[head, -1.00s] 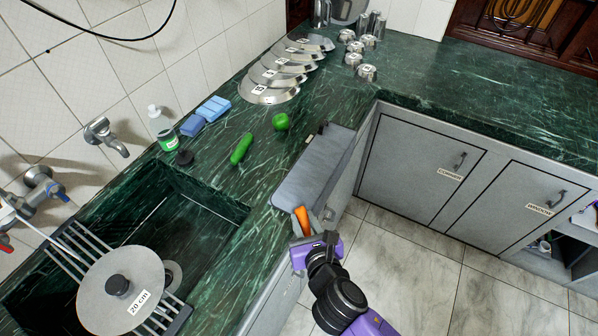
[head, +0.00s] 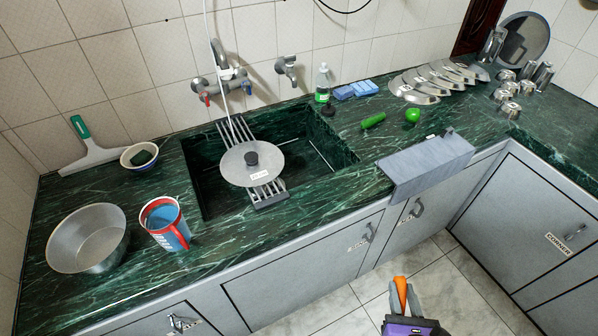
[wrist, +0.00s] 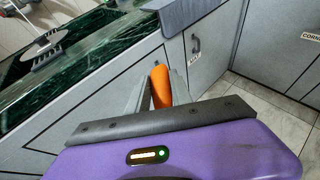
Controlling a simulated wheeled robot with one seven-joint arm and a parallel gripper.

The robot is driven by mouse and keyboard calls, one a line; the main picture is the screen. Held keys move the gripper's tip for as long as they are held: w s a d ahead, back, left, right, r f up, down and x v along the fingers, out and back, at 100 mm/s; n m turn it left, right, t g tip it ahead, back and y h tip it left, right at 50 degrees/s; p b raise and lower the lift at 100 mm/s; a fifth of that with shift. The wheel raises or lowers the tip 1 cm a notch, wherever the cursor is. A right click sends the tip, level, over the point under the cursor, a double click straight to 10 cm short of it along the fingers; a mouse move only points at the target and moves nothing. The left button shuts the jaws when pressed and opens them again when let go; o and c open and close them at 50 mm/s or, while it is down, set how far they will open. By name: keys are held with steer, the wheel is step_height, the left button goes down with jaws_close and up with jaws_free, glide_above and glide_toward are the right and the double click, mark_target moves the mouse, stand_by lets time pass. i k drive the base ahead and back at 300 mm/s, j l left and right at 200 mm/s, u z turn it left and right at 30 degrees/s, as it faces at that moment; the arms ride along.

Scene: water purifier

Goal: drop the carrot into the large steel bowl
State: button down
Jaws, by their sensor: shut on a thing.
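The orange carrot (head: 401,290) is held between the fingers of my gripper (head: 405,296), low in front of the cabinet doors and over the floor. In the wrist view the carrot (wrist: 161,87) sticks up between the grey fingers. The large steel bowl (head: 88,240) stands on the green counter at the far left of the head view, with its inside empty as far as I can see. My gripper is far to the right of the bowl and apart from it. The bowl is not in the wrist view.
A red and blue jug (head: 165,224) stands just right of the bowl. The sink (head: 205,185) has a rack and round lid (head: 251,164) over it.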

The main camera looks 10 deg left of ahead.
mark_target(103, 257)
steer(key=u, duration=1.45)
steer(key=i+l+u, duration=0.15)
steer(key=l+u, duration=0.25)
steer(key=l, duration=0.4)
steer(key=l+u, duration=0.35)
steer(key=l, duration=0.4)
steer(key=i, duration=0.05)
